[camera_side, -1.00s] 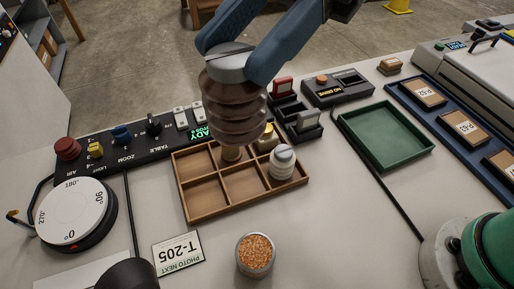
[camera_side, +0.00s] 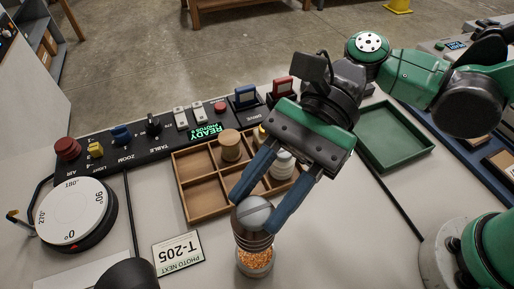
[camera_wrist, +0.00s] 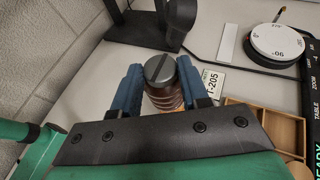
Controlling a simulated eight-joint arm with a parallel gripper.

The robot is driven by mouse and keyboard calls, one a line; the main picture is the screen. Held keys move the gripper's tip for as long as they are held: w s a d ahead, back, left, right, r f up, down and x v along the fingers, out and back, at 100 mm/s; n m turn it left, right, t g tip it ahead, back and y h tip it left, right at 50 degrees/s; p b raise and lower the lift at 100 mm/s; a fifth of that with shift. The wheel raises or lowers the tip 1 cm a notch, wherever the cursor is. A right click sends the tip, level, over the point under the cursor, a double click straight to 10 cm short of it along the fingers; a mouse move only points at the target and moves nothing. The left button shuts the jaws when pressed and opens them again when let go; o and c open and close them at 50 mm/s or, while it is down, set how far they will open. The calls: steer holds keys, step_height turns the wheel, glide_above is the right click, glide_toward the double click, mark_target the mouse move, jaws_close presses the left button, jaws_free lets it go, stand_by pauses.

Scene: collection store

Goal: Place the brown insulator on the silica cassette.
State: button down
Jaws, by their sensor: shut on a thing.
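The brown insulator (camera_side: 254,238) is a ribbed brown body with a grey domed cap, held upright. In the wrist view the insulator (camera_wrist: 165,92) sits between the two blue fingers. My gripper (camera_side: 252,203) is shut on it near the cap. The silica cassette (camera_side: 256,262) is a small round container of orange beads on the table. The insulator's lower end is over the beads and hides most of them; I cannot tell whether it touches them.
A wooden compartment tray (camera_side: 204,197) with a tan piece and white insulator stands just behind. A T-205 card (camera_side: 178,253) lies left of the cassette. A turntable dial (camera_side: 75,214), control panel (camera_side: 130,141) and green tray (camera_side: 398,163) stand around. The table right of the cassette is clear.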

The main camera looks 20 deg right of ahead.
steer(key=shift+f, duration=3.35)
steer(key=shift+c, duration=2.2)
jaws_free()
steer(key=shift+f, duration=0.15)
